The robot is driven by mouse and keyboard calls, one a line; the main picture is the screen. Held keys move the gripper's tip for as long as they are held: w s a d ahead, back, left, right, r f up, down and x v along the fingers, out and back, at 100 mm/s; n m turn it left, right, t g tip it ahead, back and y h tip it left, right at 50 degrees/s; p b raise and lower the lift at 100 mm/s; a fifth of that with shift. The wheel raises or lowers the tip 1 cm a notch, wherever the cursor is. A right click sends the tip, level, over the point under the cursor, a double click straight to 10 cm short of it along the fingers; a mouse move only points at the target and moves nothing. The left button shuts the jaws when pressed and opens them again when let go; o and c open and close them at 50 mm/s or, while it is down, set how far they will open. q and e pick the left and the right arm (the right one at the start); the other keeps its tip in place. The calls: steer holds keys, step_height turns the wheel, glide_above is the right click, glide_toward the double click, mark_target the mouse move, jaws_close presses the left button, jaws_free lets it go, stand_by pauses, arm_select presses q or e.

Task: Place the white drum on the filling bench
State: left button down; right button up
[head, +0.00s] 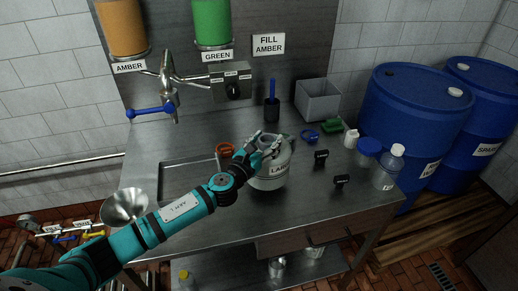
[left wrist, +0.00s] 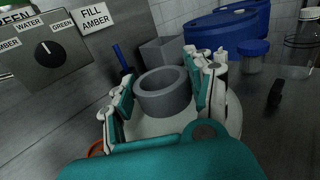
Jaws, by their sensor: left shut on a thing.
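The white drum (head: 270,179), with a dark label on its side, is upright over the middle of the steel filling bench (head: 215,225). I cannot tell whether its base touches the bench top. My left gripper (head: 265,147) reaches in from the left and is shut on the top of the drum. In the left wrist view its fingers (left wrist: 165,92) stand on both sides of the drum's grey neck ring (left wrist: 163,104), with the white shoulder (left wrist: 150,127) below. My right gripper is not in view.
A grey bin (head: 317,100), a dark cup with a blue tool (head: 272,108) and an orange ring (head: 225,150) are on the bench. Bottles and a blue-lidded jar (head: 368,152) stand at its right. Blue drums (head: 415,105) are beyond. The front strip is clear.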

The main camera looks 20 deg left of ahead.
arm_select(q)
steer(key=shift+w+r, duration=0.25)
steer(key=shift+w, duration=0.45)
step_height(320, 180, down, 3)
steer(key=shift+f+b, duration=0.15)
steer(key=shift+b, duration=0.45)
steer(key=shift+f, duration=0.1)
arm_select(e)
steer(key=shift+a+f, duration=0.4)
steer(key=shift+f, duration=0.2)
arm_select(q)
steer(key=shift+f, duration=0.1)
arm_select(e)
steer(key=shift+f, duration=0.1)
arm_select(q)
steer(key=c, duration=0.7)
jaws_free()
steer(key=shift+s+f, duration=0.15)
steer(key=shift+f, duration=0.1)
steer(key=shift+c, duration=0.2)
steer(key=shift+o, duration=1.3)
steer(key=shift+s, duration=0.1)
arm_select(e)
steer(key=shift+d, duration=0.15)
